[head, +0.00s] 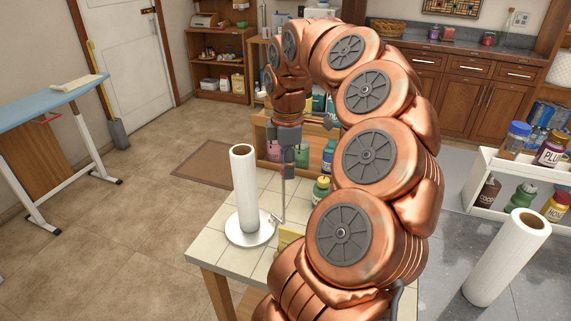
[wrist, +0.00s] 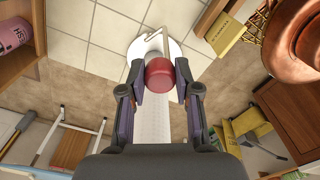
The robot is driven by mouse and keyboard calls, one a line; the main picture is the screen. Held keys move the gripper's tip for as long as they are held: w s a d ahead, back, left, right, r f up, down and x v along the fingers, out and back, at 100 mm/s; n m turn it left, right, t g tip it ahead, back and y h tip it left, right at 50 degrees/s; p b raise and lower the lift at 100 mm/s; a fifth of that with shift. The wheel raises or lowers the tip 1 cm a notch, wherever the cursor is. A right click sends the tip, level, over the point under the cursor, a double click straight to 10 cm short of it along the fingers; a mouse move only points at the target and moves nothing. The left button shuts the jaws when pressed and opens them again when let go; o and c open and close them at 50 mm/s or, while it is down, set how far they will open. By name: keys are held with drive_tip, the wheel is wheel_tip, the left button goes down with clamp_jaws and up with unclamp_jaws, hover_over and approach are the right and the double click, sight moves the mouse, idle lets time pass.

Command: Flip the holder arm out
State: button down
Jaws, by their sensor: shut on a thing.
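A white paper towel roll (head: 245,190) stands upright on a round white holder base (head: 236,233) on the tiled table. The thin holder arm (head: 282,203) rises from the base's right side, apart from the roll. My gripper (head: 287,172) points down just right of the roll. In the wrist view my gripper (wrist: 160,82) has its fingers on both sides of a red round knob (wrist: 159,73), which appears to be the arm's top end. The white base (wrist: 140,50) and the roll (wrist: 155,125) show below it. My fingers partly hide the arm.
The tiled table (head: 225,262) has bare room around the base. A green bottle (head: 321,190) stands right of the holder. An ironing board (head: 45,95) stands at far left.

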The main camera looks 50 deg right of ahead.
drive_tip(key=shift+n, duration=0.3)
drive_tip(key=shift+d, duration=0.1)
drive_tip(key=c, duration=0.8)
unclamp_jaws()
drive_tip(key=shift+r, duration=6.05)
